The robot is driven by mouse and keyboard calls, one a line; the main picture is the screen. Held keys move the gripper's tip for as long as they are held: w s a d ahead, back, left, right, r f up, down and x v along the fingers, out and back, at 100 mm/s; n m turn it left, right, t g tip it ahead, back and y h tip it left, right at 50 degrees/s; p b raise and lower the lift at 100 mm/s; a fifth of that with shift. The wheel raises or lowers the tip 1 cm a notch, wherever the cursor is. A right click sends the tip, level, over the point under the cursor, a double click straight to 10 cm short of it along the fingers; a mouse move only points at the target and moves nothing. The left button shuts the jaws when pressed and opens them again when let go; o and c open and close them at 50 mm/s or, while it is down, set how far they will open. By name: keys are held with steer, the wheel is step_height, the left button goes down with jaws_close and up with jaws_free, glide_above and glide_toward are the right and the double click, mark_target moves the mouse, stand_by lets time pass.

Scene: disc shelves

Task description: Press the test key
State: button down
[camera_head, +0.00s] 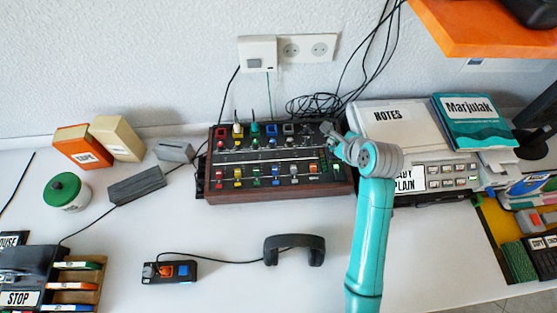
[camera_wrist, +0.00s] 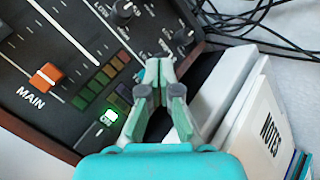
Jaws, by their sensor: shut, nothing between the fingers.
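The mixer panel (camera_head: 281,158) is a dark board in a brown wooden case, with coloured knobs and sliders. In the wrist view its corner shows an orange slider cap (camera_wrist: 46,77) marked MAIN, a row of dim coloured blocks (camera_wrist: 102,80) and a small green-lit key (camera_wrist: 109,117) with lettering too small to read surely. My gripper (camera_head: 328,128) is over the panel's right end. In the wrist view my gripper (camera_wrist: 160,66) has its fingertips together and empty, near the panel's edge, right of the lit key. I cannot read a TEST label; the fingertips hide part of the panel there.
A white box (camera_head: 391,124) marked NOTES and a teal book (camera_head: 474,122) lie right of the panel. Black cables (camera_head: 325,104) bunch behind it. A black handset (camera_head: 294,248) and a small switch box (camera_head: 170,271) lie in front. An orange shelf (camera_head: 490,30) overhangs the upper right.

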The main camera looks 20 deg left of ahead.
steer(key=shift+f, duration=0.2)
stand_by(0.3)
steer(key=shift+f, duration=0.25)
steer(key=shift+f, duration=0.3)
stand_by(0.7)
steer(key=shift+r, duration=0.75)
step_height(320, 180, up, 6)
stand_by(0.7)
stand_by(0.4)
